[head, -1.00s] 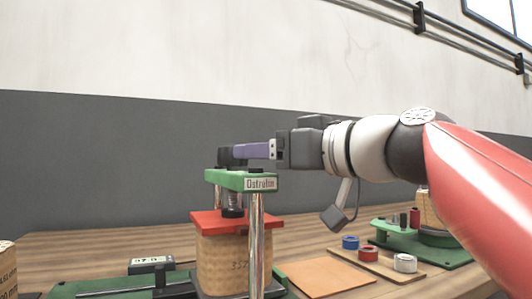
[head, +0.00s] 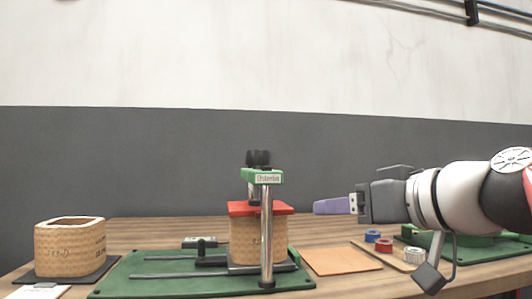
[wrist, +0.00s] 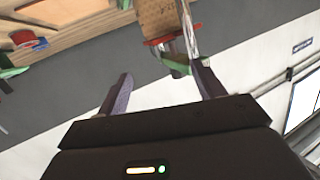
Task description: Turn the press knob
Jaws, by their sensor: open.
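The black press knob (head: 258,159) sits on top of the green press head (head: 262,177) in the head view. The green press head (wrist: 174,62) shows beyond the fingers there, with the red plate (wrist: 165,39) and coil.
An orange sheet (head: 343,261) lies right of the press. Tape rolls (head: 383,245) and another green fixture (head: 485,247) are under and behind my arm. The space left of my gripper is clear up to the press.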

